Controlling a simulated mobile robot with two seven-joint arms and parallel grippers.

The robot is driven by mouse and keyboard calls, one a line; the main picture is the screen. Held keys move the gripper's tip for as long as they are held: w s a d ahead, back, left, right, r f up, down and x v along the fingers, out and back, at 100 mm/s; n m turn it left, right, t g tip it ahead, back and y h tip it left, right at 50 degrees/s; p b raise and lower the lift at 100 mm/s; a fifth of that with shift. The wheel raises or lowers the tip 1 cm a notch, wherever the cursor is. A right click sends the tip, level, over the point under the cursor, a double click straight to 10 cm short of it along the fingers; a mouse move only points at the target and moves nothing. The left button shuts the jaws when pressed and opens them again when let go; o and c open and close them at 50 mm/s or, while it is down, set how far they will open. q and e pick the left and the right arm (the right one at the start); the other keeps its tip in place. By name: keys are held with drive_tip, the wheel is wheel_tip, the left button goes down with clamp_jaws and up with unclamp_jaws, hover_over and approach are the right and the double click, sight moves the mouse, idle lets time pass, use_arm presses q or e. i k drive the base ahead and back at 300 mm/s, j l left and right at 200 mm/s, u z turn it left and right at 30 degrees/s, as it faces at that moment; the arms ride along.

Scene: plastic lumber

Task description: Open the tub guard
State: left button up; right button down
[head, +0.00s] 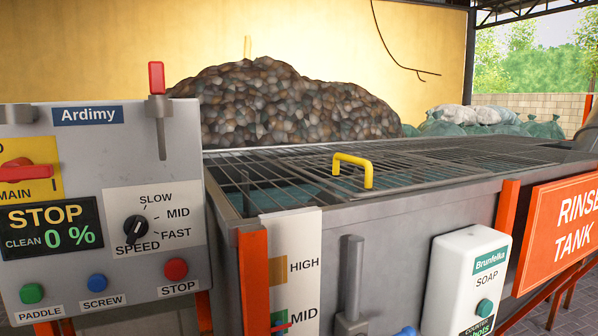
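The tub guard (420,170) is a grey metal wire grid lying flat over the top of the grey rinse tank (400,235). It looks closed, and bluish water shows through its bars at the left. A yellow handle (353,161) stands up from the grid near its front edge. Neither of my grippers shows in the head view.
A grey control panel (120,260) with knobs and buttons stands at the left, and a red-topped lever (157,85) rises from its upper edge. A white soap dispenser (467,283) is on the tank's front. A large heap of mixed pieces (285,105) is behind the tank.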

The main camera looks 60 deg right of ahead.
sight(350, 158)
drive_tip(key=z, duration=2.1)
